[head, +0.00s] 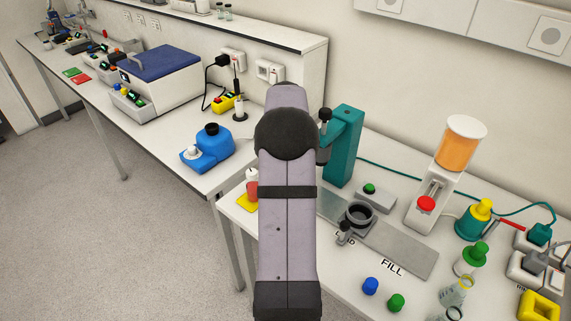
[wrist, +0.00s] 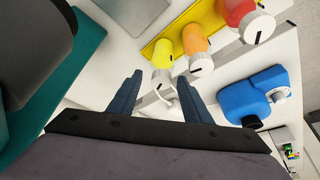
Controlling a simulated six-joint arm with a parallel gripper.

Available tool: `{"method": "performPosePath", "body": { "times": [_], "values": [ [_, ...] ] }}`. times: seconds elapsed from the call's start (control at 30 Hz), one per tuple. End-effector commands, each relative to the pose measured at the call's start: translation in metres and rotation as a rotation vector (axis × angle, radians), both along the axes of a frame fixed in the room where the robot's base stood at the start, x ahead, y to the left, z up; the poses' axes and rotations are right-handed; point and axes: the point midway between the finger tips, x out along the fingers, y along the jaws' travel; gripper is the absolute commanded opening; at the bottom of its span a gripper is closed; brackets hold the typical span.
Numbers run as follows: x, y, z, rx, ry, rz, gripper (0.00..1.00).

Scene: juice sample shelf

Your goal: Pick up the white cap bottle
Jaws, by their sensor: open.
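In the wrist view a yellow bottle (wrist: 163,50), an orange bottle (wrist: 195,40) and a red bottle (wrist: 237,10) stand in a row on a yellow tray (wrist: 152,48). Each shows a whitish cap with a dark mark, so I cannot tell which one is meant. My gripper (wrist: 158,78) is open, with nothing held between its dark blue fingers. The yellow bottle's cap appears just beyond the fingertips. In the head view my arm hides the gripper and most of the tray; a red bottle (head: 252,190) with a white cap shows beside it.
A blue device (wrist: 250,98) stands right of the bottles in the wrist view. A teal stand (head: 346,145) rises close to my arm in the head view. A grey plate (head: 400,250), a juice dispenser (head: 440,185) and several small containers fill the right.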

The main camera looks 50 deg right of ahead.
Motion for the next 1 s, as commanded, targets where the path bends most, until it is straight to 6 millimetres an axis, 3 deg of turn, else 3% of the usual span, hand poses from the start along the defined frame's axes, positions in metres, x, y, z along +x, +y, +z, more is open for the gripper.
{"method": "performPosePath", "body": {
  "times": [0.43, 0.77, 0.93, 1.0],
  "values": [
    [0.012, -0.01, -0.04, 0.001, 0.002, 0.001, 0.45],
    [0.013, -0.012, -0.046, -0.001, 0.001, 0.0, 0.45],
    [0.013, -0.012, -0.046, -0.001, 0.001, 0.0, 0.11],
    [0.013, -0.012, -0.045, -0.001, 0.0, 0.0, 0.11]
  ]
}}
